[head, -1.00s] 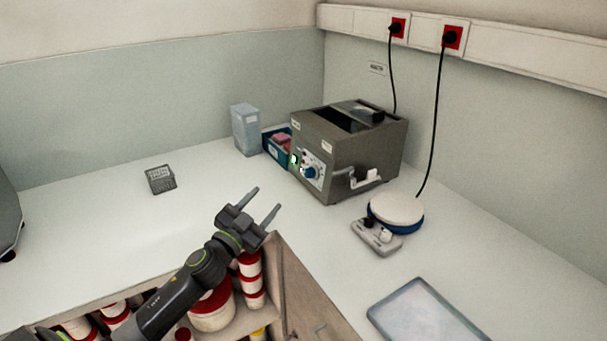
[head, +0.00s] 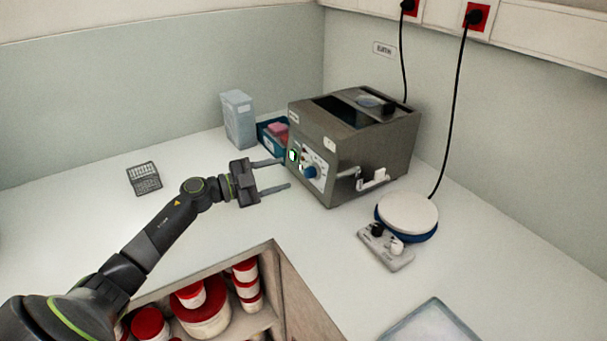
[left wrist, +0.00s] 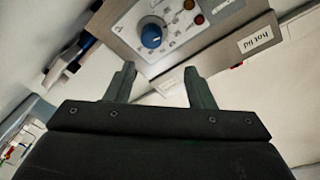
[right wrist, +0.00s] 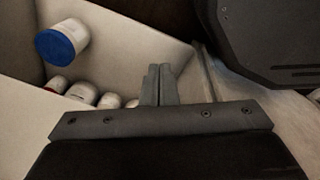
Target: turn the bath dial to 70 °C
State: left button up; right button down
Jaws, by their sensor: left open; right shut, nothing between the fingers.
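The water bath (head: 340,165) is a grey-brown box at the back of the bench. Its front panel carries a blue dial (head: 309,172) and a small green-lit display (head: 293,155). In the left wrist view the blue dial (left wrist: 151,36) sits on a pale panel with printed marks, too small to read, ahead of the fingers. My left gripper (head: 287,174) is open and empty, its fingers pointing at the panel, apart from the dial. My right gripper (right wrist: 159,85) is shut and empty, in the right wrist view only.
A hotplate (head: 407,217) with a white top stands to the right of the bath. A blue box (head: 270,140) and a pale container (head: 238,118) stand to its left. A grey rack (head: 144,179) lies on the bench. Red-lidded jars (head: 204,312) fill the shelf below.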

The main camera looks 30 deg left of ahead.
aim_at(305, 174)
pick_arm(q)
notch_tip(305, 174, down, 3)
jog(key=shift+w+r, duration=0.1)
jog(key=shift+r, duration=0.1)
jog(key=x, duration=0.2)
jog(key=p+x, duration=0.1)
jog(key=x, duration=0.3)
jog(key=shift+d+r, duration=0.1)
jog(key=shift+r, duration=0.2)
jog(key=shift+w+d+p, duration=0.3)
jog(key=shift+w, duration=0.25)
pick_arm(e)
jog(key=shift+w+a+r, duration=0.7)
jog(key=shift+w+r, duration=0.05)
jog(key=shift+w, duration=0.1)
pick_arm(q)
jog(key=shift+c, duration=0.3)
pick_arm(e)
jog(key=shift+d, duration=0.1)
pick_arm(q)
jog(key=shift+f, duration=0.1)
jog(key=c, duration=0.9)
jog(key=shift+c, duration=0.2)
pick_arm(e)
jog(key=shift+s+d, duration=0.15)
jog(key=shift+d, duration=0.15)
